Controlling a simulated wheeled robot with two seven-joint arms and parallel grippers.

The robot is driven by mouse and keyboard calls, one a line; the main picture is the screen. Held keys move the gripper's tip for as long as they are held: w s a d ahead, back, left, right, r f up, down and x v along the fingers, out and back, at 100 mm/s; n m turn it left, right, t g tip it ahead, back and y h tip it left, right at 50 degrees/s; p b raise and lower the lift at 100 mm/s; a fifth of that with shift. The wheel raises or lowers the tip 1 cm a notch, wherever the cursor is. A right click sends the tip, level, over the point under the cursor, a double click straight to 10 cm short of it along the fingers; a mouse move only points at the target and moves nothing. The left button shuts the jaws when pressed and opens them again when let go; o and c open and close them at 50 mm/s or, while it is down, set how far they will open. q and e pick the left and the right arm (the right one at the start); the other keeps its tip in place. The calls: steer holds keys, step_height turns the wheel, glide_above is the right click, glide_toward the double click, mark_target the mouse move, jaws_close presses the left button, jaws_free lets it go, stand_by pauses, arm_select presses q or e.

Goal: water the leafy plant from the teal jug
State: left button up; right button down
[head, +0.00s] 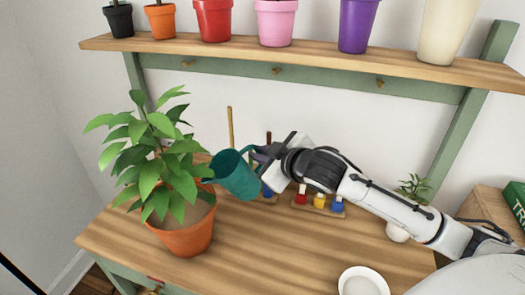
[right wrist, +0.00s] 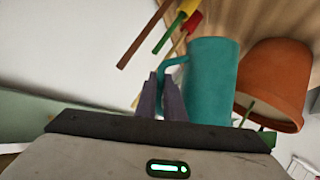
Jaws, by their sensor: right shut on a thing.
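The leafy plant (head: 155,150) stands in a terracotta pot (head: 188,238) at the left of the wooden bench. The teal jug (head: 236,176) is just right of its leaves, tilted with its mouth to the left toward the plant. My right gripper (head: 262,166) is shut on the jug's handle and holds it up beside the pot. In the right wrist view the fingers (right wrist: 163,98) close on the handle of the jug (right wrist: 210,80), with the terracotta pot (right wrist: 278,78) beyond it. I cannot make out any water stream. My left gripper is not in view.
A shelf (head: 300,58) with several coloured pots runs above the bench (head: 290,245). A block with small red, yellow and blue items (head: 319,201) sits behind my arm. A white bowl (head: 363,282) is at the front right. The bench's front middle is clear.

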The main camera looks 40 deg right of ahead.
mark_target(244, 150)
steer(key=shift+a+r+n+h, duration=0.25)
steer(key=shift+n+h, duration=0.05)
steer(key=shift+a+f, duration=0.6)
steer(key=shift+f, duration=0.15)
steer(key=shift+w+a+r, duration=0.1)
steer(key=shift+a, duration=0.15)
steer(key=r, duration=0.1)
steer(key=a+r+n+h, duration=0.2)
steer(key=shift+r, duration=0.4)
steer(key=shift+n, duration=0.3)
steer(key=shift+a+r+n, duration=0.25)
steer(key=shift+r+n, duration=0.05)
steer(key=shift+r, duration=0.05)
stand_by(0.9)
steer(key=shift+a+r+h, duration=0.3)
steer(key=shift+r, duration=0.1)
stand_by(2.0)
